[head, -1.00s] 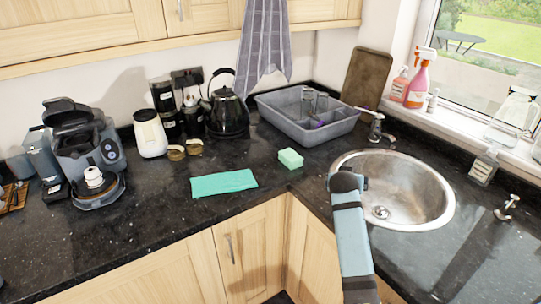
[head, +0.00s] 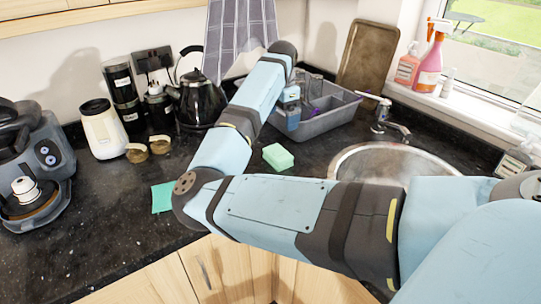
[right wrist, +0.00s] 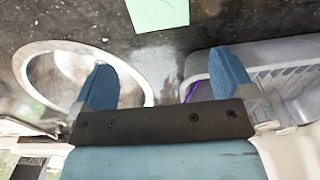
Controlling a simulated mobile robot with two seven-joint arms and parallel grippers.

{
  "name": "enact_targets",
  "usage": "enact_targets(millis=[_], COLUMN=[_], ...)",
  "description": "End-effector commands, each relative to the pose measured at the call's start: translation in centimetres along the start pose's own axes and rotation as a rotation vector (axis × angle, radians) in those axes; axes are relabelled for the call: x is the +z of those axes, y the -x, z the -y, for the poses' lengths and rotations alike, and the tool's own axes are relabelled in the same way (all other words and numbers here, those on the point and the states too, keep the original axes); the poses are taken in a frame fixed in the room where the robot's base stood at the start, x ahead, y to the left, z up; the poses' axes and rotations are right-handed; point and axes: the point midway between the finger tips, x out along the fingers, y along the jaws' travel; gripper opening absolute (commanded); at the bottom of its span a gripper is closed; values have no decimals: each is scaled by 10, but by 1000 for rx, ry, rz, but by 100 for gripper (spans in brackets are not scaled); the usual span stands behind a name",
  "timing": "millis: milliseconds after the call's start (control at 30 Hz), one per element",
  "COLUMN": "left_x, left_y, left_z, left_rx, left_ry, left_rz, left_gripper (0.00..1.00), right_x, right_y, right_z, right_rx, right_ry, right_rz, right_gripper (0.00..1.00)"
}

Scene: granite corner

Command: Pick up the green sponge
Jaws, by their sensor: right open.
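The green sponge (head: 278,156) is a pale green block lying on the dark counter between the sink and the kettle. In the right wrist view the sponge (right wrist: 158,12) shows at the top edge, partly cut off, beyond the fingertips. My right gripper (right wrist: 163,75) is open with nothing between its two blue fingers. In the head view my right gripper (head: 291,108) hangs in front of the grey dish tub, above and behind the sponge, apart from it. My left gripper is not in view.
The dish tub (head: 330,120) stands behind, the steel sink (head: 400,160) and tap (head: 380,118) to the right. A black kettle (head: 194,103) stands left of the gripper. A teal cloth (head: 162,197) is partly hidden by my arm. Counter around the sponge is clear.

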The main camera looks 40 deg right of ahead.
Motion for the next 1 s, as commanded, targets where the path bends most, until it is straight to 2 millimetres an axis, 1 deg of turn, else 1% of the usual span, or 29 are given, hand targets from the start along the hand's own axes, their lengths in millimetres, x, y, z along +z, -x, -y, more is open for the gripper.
enact_targets(millis=[67,300,400,500,667,767,900,1000], left_x=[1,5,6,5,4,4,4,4], left_y=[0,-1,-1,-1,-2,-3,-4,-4], left_z=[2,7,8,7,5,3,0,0], left_rx=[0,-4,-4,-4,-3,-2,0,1], left_ry=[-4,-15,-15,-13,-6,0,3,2], left_rz=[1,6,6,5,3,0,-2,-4], left_gripper=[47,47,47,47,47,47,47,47], right_x=[1,0,0,0,0,1,1,1], right_y=[-11,-58,-73,-81,-88,-100,-122,-133], right_z=[0,-1,0,0,0,0,1,1], right_rx=[5,4,2,1,1,2,3,1], right_ry=[0,0,1,0,1,1,1,1], right_rz=[4,1,0,0,0,0,0,0], right_gripper=[100,100,100,100,100,100,100,100])
